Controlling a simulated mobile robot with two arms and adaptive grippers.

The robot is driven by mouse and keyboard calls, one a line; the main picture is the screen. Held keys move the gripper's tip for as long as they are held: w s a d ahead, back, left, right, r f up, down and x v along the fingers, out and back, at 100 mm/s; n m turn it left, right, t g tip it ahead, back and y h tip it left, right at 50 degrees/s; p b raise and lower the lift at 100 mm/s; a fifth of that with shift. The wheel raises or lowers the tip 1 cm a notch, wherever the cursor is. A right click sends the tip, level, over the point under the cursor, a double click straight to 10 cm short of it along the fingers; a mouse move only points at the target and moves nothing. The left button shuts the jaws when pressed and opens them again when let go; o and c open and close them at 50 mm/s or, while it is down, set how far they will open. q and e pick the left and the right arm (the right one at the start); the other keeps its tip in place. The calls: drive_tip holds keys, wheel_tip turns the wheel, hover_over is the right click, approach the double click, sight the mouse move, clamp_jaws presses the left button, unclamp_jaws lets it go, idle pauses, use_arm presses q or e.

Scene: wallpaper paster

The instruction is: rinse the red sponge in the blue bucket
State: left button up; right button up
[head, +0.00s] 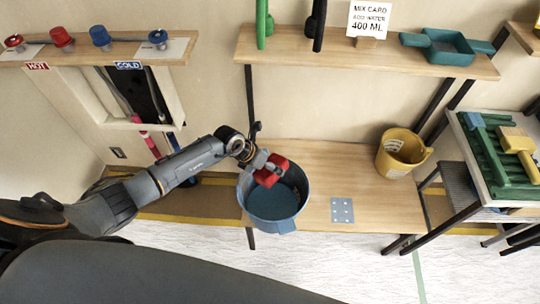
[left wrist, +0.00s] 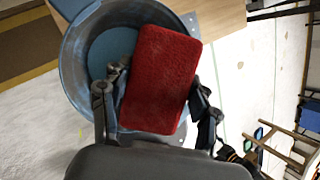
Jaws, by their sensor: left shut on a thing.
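The red sponge (head: 271,170) is held by my left gripper (head: 262,163) over the upper part of the blue bucket's opening. In the left wrist view the sponge (left wrist: 160,80) is a flat red block between the two dark fingers of my left gripper (left wrist: 155,110). The blue bucket (head: 273,222) stands upright on the wooden bench, near its front edge. Its inside shows blue below the sponge, and the bucket (left wrist: 72,60) also shows behind the sponge in the left wrist view. Whether the sponge touches anything inside cannot be told. My right gripper is not in view.
A yellow bucket (head: 400,152) stands on the bench at the right. A blue-grey dotted plate (head: 342,210) lies right of the blue bucket. A shelf (head: 330,62) with a sign (head: 368,20) and a teal tray (head: 446,48) hangs above. Hot and cold valves are upper left.

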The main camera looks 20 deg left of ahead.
use_arm(q)
drive_tip(key=shift+d+f+b, duration=0.15)
drive_tip(key=shift+f+b, duration=0.25)
drive_tip(key=shift+f, duration=0.1)
wheel_tip(320, 180, down, 3)
drive_tip(key=b, duration=0.2)
drive_tip(key=shift+b, duration=0.35)
wheel_tip(320, 180, down, 18)
drive_tip(key=b, duration=1.5)
drive_tip(key=shift+f, duration=1.55)
drive_tip(key=shift+f, duration=0.1)
